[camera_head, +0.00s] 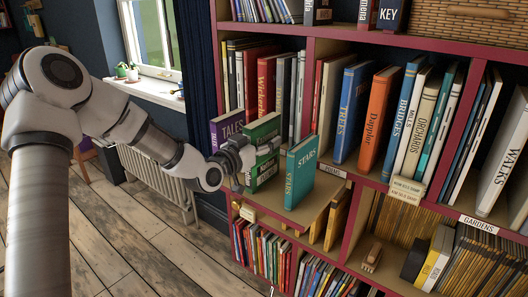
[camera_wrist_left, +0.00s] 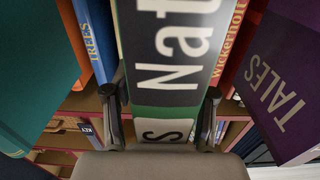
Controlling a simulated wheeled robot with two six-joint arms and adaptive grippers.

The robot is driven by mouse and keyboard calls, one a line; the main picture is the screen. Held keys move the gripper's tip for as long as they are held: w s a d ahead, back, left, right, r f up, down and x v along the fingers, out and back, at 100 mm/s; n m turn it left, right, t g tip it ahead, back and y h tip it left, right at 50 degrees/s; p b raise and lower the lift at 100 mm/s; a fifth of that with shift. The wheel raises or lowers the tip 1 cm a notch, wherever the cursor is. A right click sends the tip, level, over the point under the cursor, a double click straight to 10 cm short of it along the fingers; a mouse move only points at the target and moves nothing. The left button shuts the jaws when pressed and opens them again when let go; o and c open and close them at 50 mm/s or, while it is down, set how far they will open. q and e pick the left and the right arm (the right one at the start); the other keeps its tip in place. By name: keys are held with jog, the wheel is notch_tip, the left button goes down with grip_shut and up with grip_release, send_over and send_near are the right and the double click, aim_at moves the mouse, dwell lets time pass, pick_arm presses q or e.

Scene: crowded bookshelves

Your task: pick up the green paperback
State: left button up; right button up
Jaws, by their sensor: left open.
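The green paperback (camera_head: 263,131) stands upright on a ledge at the front of the bookcase. It has a green cover and white lettering on a dark panel. My left gripper (camera_head: 247,156) is at this book, open, with a finger on either side of it. In the left wrist view the book's spine (camera_wrist_left: 172,45), lettered "Nat", runs between the two fingers (camera_wrist_left: 160,108). Whether the fingers touch it I cannot tell. The gripper hides part of the book in the head view. My right gripper is not in view.
A teal book, STARS (camera_head: 300,172), stands close to the right and a purple book, TALES (camera_head: 228,130), to the left. The ledge (camera_head: 318,212) sticks out from the bookcase. Packed books, such as the orange Dapplor (camera_head: 378,118), fill the shelves behind. The wooden floor (camera_head: 140,240) is clear.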

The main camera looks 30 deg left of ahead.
pick_arm(q)
jog(key=shift+s, duration=0.2)
jog(key=shift+a, duration=0.1)
grip_shut()
